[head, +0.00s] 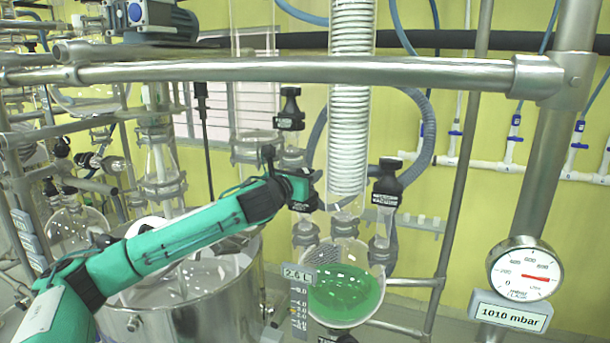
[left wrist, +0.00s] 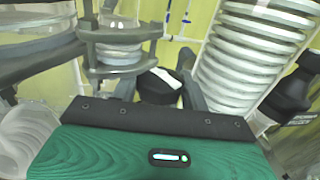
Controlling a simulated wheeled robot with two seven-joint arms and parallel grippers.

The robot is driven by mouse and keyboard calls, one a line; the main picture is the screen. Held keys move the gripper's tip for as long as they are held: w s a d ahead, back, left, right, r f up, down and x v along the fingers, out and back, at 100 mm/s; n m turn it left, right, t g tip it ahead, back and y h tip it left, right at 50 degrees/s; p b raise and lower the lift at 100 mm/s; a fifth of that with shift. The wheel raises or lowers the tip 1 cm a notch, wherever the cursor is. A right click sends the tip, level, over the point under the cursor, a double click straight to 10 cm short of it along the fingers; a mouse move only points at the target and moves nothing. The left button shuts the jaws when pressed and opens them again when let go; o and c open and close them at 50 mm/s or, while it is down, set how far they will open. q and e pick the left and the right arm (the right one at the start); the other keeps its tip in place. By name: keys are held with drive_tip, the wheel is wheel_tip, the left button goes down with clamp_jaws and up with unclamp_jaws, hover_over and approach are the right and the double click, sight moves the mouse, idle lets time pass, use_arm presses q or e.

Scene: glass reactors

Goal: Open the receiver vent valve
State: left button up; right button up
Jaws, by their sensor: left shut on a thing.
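My left gripper (head: 306,180) reaches in from the left at the glassware above the receiver flask. It is shut on a black valve knob, which is mostly hidden behind it in the head view; a small dark label (head: 302,207) shows just below. In the left wrist view the black knob (left wrist: 158,90), with a white mark on top, sits between the dark fingers. The label is too small to read, so I cannot confirm it is the vent valve. The round receiver flask (head: 342,296) below holds green liquid. My right gripper is not in view.
Another black labelled valve (head: 387,184) stands to the right, and one more (head: 290,110) higher up. A coil condenser (head: 350,100) rises beside the gripper. A steel rail (head: 300,70) crosses above. A gauge (head: 524,269) has a sign (head: 511,312) reading 1010 mbar.

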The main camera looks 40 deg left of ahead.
use_arm(q)
drive_tip(key=n+g+y, duration=0.1)
drive_tip(key=n+y, duration=0.2)
drive_tip(key=y, duration=0.2)
drive_tip(key=shift+d+n, duration=0.1)
drive_tip(key=shift+n, duration=0.2)
drive_tip(key=n+g+y, duration=0.1)
drive_tip(key=n+y, duration=0.1)
drive_tip(key=y, duration=0.1)
drive_tip(key=n+g+y, duration=0.2)
drive_tip(key=shift+r+g+y, duration=0.1)
drive_tip(key=shift+g+y, duration=0.2)
drive_tip(key=shift+y, duration=0.1)
drive_tip(key=shift+o, duration=1)
drive_tip(key=shift+s+a+r+n+g+y, duration=0.25)
drive_tip(key=shift+s+n+g+y, duration=0.15)
drive_tip(key=shift+n+y, duration=0.1)
drive_tip(key=o, duration=0.6)
drive_tip(key=shift+c, duration=0.2)
drive_tip(key=shift+w, duration=0.1)
